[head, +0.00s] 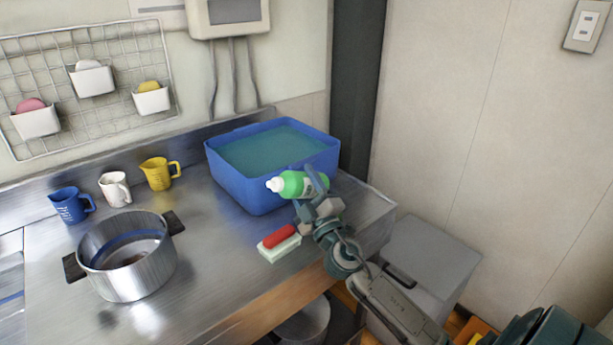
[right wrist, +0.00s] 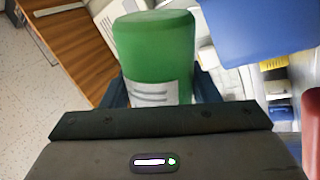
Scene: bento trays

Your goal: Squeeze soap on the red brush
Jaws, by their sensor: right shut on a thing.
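My right gripper (head: 310,196) is shut on a green soap bottle (head: 291,184) with a white cap. The bottle is tilted onto its side, with its cap pointing left, in front of the blue tub. In the right wrist view the green bottle (right wrist: 153,55) fills the space between the fingers. The red brush (head: 279,236) lies on the counter, below and a little left of the bottle. It has a red top and a pale lower part. In the right wrist view a red thing shows at the right edge, perhaps the brush. My left gripper is not in view.
A blue tub (head: 240,188) of water stands behind the bottle. A steel pot (head: 128,270) is at the left, with blue (head: 67,207), white (head: 113,190) and yellow (head: 157,175) cups behind it. The counter between pot and brush is clear.

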